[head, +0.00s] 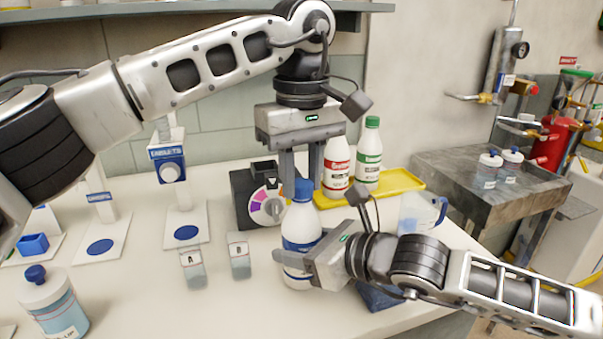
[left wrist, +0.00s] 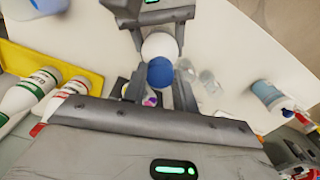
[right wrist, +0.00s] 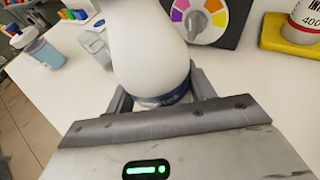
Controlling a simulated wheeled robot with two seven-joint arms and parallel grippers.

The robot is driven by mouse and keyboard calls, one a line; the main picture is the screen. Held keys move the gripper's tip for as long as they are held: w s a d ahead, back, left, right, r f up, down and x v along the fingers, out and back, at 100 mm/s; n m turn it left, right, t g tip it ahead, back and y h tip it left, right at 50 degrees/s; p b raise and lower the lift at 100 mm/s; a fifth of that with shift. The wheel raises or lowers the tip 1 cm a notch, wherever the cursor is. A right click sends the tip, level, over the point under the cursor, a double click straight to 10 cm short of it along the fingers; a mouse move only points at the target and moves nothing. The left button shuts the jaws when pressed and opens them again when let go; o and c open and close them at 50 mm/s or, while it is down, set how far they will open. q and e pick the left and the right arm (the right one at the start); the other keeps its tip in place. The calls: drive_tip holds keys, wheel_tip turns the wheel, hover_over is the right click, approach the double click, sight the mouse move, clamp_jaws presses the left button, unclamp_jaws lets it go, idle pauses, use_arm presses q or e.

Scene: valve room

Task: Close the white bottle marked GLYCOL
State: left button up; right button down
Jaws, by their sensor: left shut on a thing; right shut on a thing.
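A white bottle (head: 302,218) with a blue band stands upright on the bench; its marking is not readable. Its blue cap (head: 303,190) sits at the top of the neck, also seen from above in the left wrist view (left wrist: 160,72). My left gripper (head: 302,185) points down from above and is shut on the cap. My right gripper (head: 297,262) comes in from the right and is shut on the lower body of the bottle (right wrist: 150,45). Whether the cap is fully seated cannot be told.
Behind are a dial box (head: 262,208) and a yellow tray (head: 400,183) with a red-labelled bottle (head: 337,168) and a green-capped bottle (head: 369,155). Small jars (head: 239,256) stand left of the bottle. A blue-capped bottle (head: 55,305) is at front left. A beaker (head: 425,212) is at right.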

use_arm(q)
drive_tip(key=m, duration=0.4)
drive_tip(key=shift+m, duration=0.4)
drive_tip(key=o, duration=1.2)
drive_tip(key=shift+c, duration=0.2)
wheel_tip(320, 180, up, 12)
use_arm(e)
drive_tip(key=shift+c, duration=2.2)
unclamp_jaws()
